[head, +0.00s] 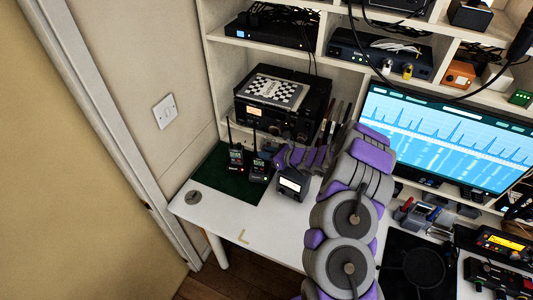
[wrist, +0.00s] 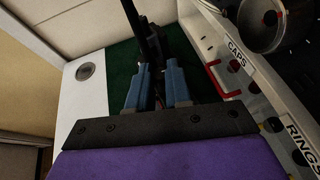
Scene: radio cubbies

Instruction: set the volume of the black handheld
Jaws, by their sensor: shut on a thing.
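Two black handhelds stand on a dark green mat (head: 222,178) at the left of the white desk. One handheld (head: 236,156) is on the left, and the other (head: 260,169) is just right of it, beside my gripper (head: 275,158). In the wrist view, the blue fingers of my gripper (wrist: 154,92) are closed on a narrow dark part between them. It appears to be the top of the right handheld, with a dark upright piece (wrist: 150,42) rising beyond the fingers. The fingers hide most of the gripped part, so its setting cannot be read.
A small grey box with a lit screen (head: 291,184) stands right of the mat. A large black radio (head: 283,105) sits in the cubby behind. A white rack labelled CAPS and RINGS (wrist: 262,88) runs close along the right in the wrist view. The desk's front left is clear.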

